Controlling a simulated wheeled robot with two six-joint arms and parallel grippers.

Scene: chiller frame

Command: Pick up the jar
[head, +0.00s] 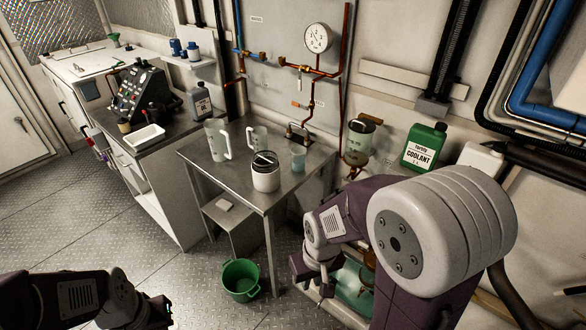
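A white jar-like container (266,176) with a dark band and a handle or clip at its top stands upright near the front of the metal table (230,181). A clear jar (359,140) with a dark lid is held at the wall by copper-coloured fittings; I cannot tell which one the task names. My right gripper (321,291) is low, right of the table's front leg, below and apart from both. My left gripper (160,311) is at the bottom left, far from both. Finger openings are too small to judge.
Two clear jugs (217,140) and a small bluish beaker (298,159) stand on the table near the white container. A green coolant can (424,147) stands right of the wall jar. A green bucket (240,279) is on the floor. Pipes and a gauge (317,38) line the wall.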

